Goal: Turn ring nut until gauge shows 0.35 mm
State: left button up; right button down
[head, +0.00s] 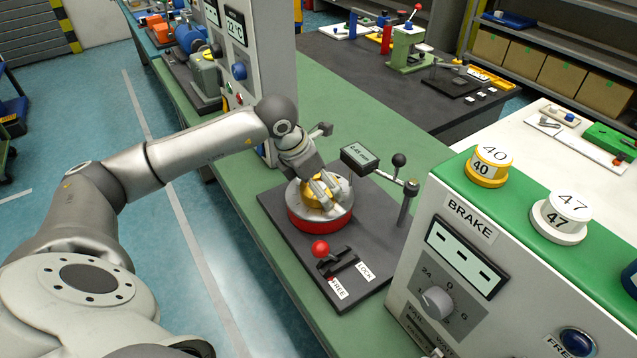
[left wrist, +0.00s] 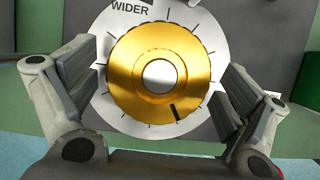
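The gold ring nut (left wrist: 135,95) sits on a grey dial with tick marks and the word WIDER. A black mark on the nut points to the lower right in the left wrist view. In the head view the dial stands on a red round base (head: 318,222). My left gripper (head: 322,194) is over the nut; in the left wrist view its open fingers (left wrist: 160,85) lie either side, with gaps to the gold rim. The gauge (head: 360,156) behind appears to read 0.45 mm, in small digits. My right gripper is not in view.
A red-knobbed lever (head: 320,249) stands in front of the dial by FREE and LOCK labels; which it is set to is unclear. A post with a black-balled handle (head: 399,160) stands right. The BRAKE box (head: 470,260) is close at right.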

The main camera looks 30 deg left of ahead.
pick_arm(q)
jog(key=shift+c, duration=1.1)
jog(key=c, duration=0.4)
jog(key=shift+c, duration=0.2)
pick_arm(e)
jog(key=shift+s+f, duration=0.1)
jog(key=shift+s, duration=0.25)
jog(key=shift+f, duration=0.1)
